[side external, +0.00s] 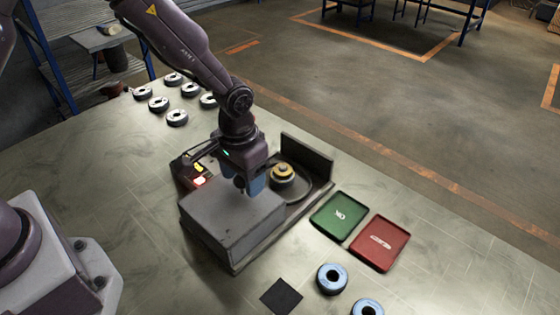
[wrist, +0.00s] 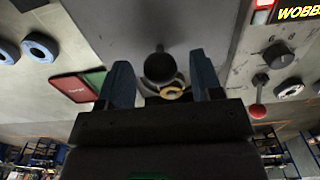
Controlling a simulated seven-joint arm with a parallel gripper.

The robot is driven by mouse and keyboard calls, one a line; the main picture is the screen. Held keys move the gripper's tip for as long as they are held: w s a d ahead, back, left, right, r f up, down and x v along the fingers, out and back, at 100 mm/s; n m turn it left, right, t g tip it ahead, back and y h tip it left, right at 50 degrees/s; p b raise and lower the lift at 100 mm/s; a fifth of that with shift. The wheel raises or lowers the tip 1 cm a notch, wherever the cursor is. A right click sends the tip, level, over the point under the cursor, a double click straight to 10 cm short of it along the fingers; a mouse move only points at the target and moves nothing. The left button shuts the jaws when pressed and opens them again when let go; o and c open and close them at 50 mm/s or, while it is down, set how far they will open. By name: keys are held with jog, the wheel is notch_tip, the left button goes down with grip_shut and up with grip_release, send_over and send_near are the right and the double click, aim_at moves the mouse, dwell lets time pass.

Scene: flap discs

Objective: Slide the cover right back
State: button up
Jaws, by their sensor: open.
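The cover is a grey box (side external: 225,222) on the near part of the machine base; its grey top also fills the upper middle of the wrist view (wrist: 150,25). A dark round knob (wrist: 160,68) stands on the cover. My gripper (side external: 249,185) is low over the cover's far edge. Its blue fingers are open, one on each side of the knob in the wrist view (wrist: 160,66), with gaps on both sides. A disc with a yellowish ring (side external: 283,173) sits uncovered on the machine beyond the cover; part of it shows behind the knob in the wrist view (wrist: 173,93).
A dark upright plate (side external: 307,158) stands at the machine's far end. A green tray (side external: 340,215) and red tray (side external: 380,243) lie to the right. Blue discs (side external: 332,278) and a black square (side external: 281,297) lie in front. A control panel carries a red-balled lever (wrist: 257,111).

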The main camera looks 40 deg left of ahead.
aim_at(234, 196)
jog(key=shift+r, duration=4)
jog(key=shift+s+a+f, duration=0.1)
jog(key=shift+s, duration=0.05)
jog(key=s+a+r+t, duration=0.2)
jog(key=s+a+r, duration=0.3)
jog(key=s+r, duration=0.3)
jog(key=s+a+r+t, duration=0.3)
jog(key=s+a+r, duration=0.2)
jog(key=s+r, duration=0.4)
jog(key=shift+s+r+t, duration=0.3)
jog(key=shift+s, duration=0.15)
